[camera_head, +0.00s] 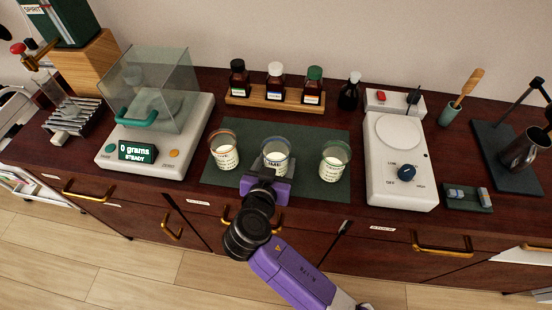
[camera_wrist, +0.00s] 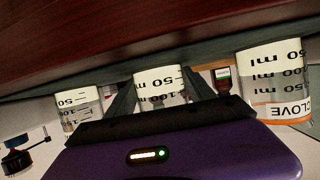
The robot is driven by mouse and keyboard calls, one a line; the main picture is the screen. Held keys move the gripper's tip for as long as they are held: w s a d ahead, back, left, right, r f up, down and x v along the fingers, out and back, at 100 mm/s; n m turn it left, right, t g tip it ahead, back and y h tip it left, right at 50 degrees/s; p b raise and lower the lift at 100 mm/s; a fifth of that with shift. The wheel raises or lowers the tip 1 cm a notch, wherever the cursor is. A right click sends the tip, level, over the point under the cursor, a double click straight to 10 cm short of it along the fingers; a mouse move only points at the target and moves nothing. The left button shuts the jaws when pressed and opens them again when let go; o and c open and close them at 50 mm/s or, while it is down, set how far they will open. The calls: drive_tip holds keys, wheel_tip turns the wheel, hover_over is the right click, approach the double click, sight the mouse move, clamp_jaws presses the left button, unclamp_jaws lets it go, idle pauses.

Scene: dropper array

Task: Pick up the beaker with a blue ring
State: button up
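Three clear glass beakers with printed labels stand in a row on a dark green mat (camera_head: 310,131). The middle beaker (camera_head: 277,151) has a bluish rim ring. The left beaker (camera_head: 224,152) has an orange-brown ring and the right beaker (camera_head: 335,160) a green one. My gripper (camera_head: 270,172) is open at the near side of the middle beaker. In the wrist view, its fingers (camera_wrist: 160,92) lie on either side of the middle beaker (camera_wrist: 160,83); contact cannot be seen. The orange-ringed beaker (camera_wrist: 272,85) is at right there, and the third beaker (camera_wrist: 80,105) at left.
A balance with a glass cover (camera_head: 155,130) stands left of the mat, and a white hotplate (camera_head: 398,160) stands right. A wooden rack (camera_head: 275,103) with several brown bottles is behind the beakers.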

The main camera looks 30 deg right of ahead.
clamp_jaws()
drive_tip(key=shift+r, duration=0.2)
